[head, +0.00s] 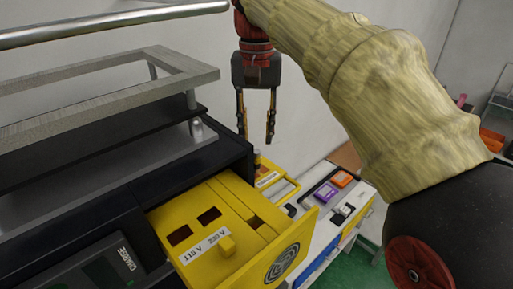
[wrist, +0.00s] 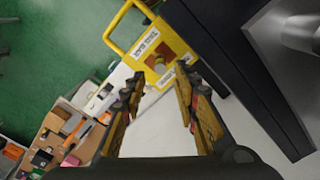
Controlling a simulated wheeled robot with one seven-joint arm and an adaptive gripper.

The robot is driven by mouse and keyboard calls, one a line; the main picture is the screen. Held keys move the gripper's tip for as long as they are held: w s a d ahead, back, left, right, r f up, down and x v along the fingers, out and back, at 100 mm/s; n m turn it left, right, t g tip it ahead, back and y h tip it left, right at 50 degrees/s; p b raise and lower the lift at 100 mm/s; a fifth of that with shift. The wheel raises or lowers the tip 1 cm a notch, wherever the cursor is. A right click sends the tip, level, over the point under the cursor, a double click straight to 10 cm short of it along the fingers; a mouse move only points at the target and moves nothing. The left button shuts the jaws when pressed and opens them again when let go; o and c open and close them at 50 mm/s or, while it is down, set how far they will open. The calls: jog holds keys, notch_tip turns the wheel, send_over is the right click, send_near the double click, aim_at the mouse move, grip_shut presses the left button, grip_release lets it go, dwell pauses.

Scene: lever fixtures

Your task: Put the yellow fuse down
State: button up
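My gripper (head: 257,112) points down in the head view, its two fingers apart with nothing between them. In the wrist view my gripper (wrist: 156,88) also shows spread, empty fingers. I cannot surely pick out a yellow fuse in either view. The wrist view shows a yellow fixture (wrist: 172,45) with a loop handle, a label and a brown round knob, beyond the fingertips.
The black cabinet (head: 110,170) with a grey metal frame (head: 110,98) stands left of my gripper. A white counter (head: 345,205) holds purple (head: 325,193) and orange (head: 342,179) labelled modules. Green floor (wrist: 50,50) shows beyond. Cluttered boxes (wrist: 60,140) lie at lower left in the wrist view.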

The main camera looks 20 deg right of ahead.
aim_at(257, 151)
notch_tip(257, 151, up, 6)
jog(key=shift+r, duration=0.25)
dwell(0.5)
